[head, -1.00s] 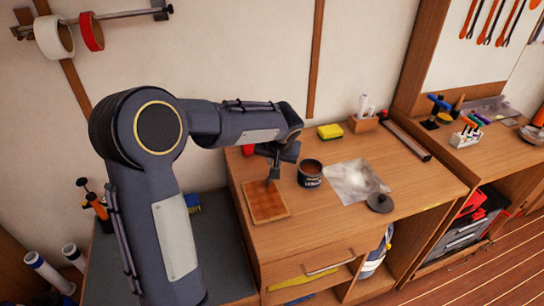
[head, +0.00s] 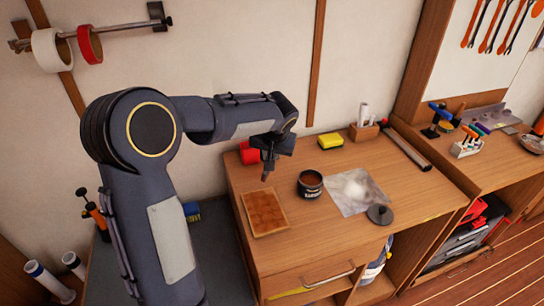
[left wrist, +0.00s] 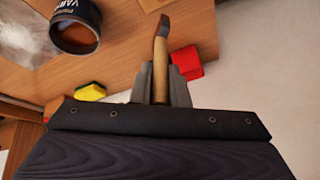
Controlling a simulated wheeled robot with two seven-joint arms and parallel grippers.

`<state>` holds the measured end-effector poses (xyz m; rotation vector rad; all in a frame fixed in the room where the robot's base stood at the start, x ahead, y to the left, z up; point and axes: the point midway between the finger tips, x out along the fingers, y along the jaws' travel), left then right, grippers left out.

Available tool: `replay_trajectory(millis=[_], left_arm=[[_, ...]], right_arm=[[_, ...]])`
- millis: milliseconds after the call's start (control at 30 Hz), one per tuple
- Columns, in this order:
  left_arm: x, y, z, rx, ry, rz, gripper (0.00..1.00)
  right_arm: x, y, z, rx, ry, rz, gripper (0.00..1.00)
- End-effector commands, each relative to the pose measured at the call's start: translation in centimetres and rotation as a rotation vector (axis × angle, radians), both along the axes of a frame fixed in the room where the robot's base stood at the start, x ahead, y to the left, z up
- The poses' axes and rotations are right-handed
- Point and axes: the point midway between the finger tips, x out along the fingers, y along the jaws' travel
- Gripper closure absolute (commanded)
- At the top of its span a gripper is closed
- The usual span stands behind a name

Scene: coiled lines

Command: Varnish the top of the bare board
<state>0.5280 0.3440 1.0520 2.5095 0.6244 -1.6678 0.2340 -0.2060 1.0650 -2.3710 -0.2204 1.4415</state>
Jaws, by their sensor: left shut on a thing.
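The board (head: 264,212) lies flat at the left of the wooden bench top. Its top is orange-brown in patches with a paler rim. My left gripper (head: 268,158) is beyond the board's far edge and above the bench. It is shut on a brush, whose wooden handle (left wrist: 160,75) points away between the fingers, with a dark tip. The open tin of varnish (head: 310,187) stands right of the board, with brown liquid inside; it also shows in the left wrist view (left wrist: 77,30). My right gripper is not in view.
A crumpled sheet (head: 352,193) and a dark round lid (head: 380,215) lie right of the tin. A yellow sponge (head: 330,141), a red object (head: 248,154) and a wooden holder (head: 364,131) stand along the back. The bench front is clear.

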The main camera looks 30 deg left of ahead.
Motion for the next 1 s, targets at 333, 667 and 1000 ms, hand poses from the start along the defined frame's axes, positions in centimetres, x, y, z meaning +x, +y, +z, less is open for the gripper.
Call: replay_trajectory(millis=[333,667,1000], left_arm=[[-0.1,0.5,3.4,0.000,-0.002,-0.001,1.00],[-0.1,0.7,3.7,0.000,-0.001,-0.002,1.00],[-0.1,0.6,3.7,0.000,-0.001,-0.002,1.00]], right_arm=[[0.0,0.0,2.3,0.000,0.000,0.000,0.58],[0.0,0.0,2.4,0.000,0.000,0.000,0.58],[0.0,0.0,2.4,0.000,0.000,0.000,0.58]])
